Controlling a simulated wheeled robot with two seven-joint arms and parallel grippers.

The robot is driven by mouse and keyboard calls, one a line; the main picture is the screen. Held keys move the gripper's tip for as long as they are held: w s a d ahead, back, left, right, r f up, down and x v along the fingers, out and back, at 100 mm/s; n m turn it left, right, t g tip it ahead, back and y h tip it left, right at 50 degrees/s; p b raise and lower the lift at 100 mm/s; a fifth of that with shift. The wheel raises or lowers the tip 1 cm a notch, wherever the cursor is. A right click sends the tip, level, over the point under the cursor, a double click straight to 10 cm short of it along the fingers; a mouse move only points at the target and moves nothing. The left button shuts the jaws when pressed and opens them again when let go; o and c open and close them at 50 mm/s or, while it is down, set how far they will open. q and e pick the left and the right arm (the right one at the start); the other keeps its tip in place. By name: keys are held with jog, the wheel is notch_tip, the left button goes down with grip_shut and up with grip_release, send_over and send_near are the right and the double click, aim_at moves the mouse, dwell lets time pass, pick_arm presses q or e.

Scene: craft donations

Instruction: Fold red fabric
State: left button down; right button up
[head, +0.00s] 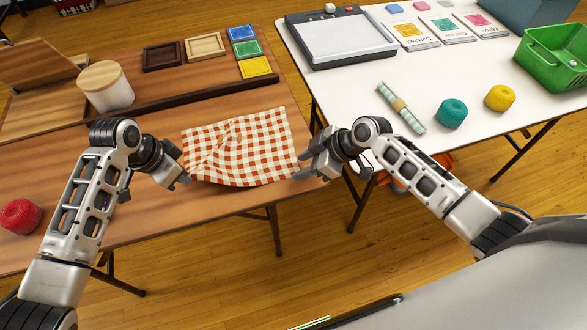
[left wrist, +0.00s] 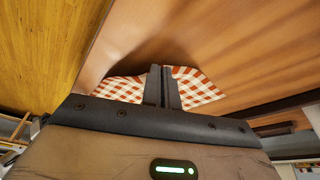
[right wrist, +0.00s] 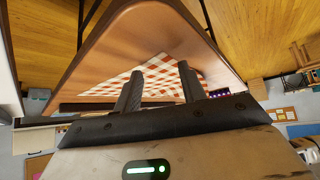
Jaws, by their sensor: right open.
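The red-and-white checked fabric (head: 240,148) lies spread on the brown wooden table, with a wavy front edge. My left gripper (head: 186,180) is at its front left corner. In the left wrist view the left fingers (left wrist: 163,86) are close together, with the fabric (left wrist: 195,85) showing on both sides; they look shut on its edge, though the pinched part is hidden. My right gripper (head: 301,167) is beside the fabric's front right corner. In the right wrist view its fingers (right wrist: 158,85) are apart, with the fabric (right wrist: 160,78) visible between and beyond them.
A lidded jar (head: 105,87), wooden trays (head: 205,46) and coloured squares (head: 257,67) stand behind the fabric. A red yarn ball (head: 20,216) lies at left. The white table (head: 350,90) at right holds a rolled cloth (head: 401,107), yarn balls (head: 451,113) and a green basket (head: 550,60).

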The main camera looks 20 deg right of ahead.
jog(key=shift+w+a+f, duration=0.2)
jog(key=shift+a+f, duration=0.15)
jog(key=shift+f, duration=0.1)
jog(key=shift+c, duration=0.4)
grip_shut()
jog(key=shift+r, duration=2.5)
